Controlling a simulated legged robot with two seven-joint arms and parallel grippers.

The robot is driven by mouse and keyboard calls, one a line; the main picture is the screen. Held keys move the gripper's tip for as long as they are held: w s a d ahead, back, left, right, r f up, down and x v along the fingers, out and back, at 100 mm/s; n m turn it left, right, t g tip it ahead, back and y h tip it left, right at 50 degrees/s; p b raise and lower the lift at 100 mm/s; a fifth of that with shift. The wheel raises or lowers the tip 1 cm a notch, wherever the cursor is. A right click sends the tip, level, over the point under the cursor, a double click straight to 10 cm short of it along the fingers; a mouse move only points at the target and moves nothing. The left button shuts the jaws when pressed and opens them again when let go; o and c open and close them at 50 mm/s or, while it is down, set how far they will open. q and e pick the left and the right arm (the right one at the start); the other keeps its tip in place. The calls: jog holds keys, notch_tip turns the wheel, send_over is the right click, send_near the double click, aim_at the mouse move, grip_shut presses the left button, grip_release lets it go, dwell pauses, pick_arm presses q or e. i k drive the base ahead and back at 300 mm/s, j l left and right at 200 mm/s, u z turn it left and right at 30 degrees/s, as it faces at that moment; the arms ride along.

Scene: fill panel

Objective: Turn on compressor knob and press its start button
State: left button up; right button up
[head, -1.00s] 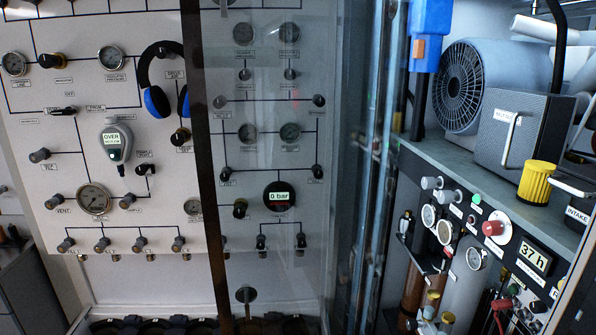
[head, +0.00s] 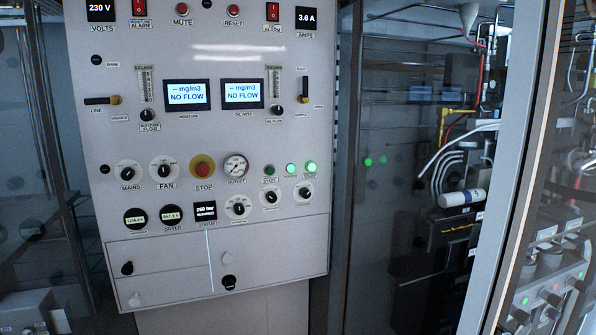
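A light grey control panel (head: 110,215) fills the middle of the head view. A dark green button (head: 269,171), apparently labelled START, is unlit. Beside it are two lit green lights or buttons (head: 291,168). Below are a rotary knob (head: 271,197) and another (head: 304,193), with small labels I cannot read. Knobs labelled MAINS (head: 128,173) and FAN (head: 164,169) are at the left, next to a red STOP button (head: 203,168) on yellow. I cannot tell which knob is the compressor's. Neither gripper is in view.
Two displays read NO FLOW (head: 187,95). An outlet gauge (head: 235,166) is right of STOP. Glass-walled cabinets flank the panel, and a metal door frame (head: 520,190) crosses the right side. Behind it, more equipment (head: 550,290) has small lit lights.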

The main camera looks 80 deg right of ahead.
aim_at(271, 196)
jog(key=z, duration=2.55)
jog(key=l+z, duration=0.35)
jog(key=l, duration=1.05)
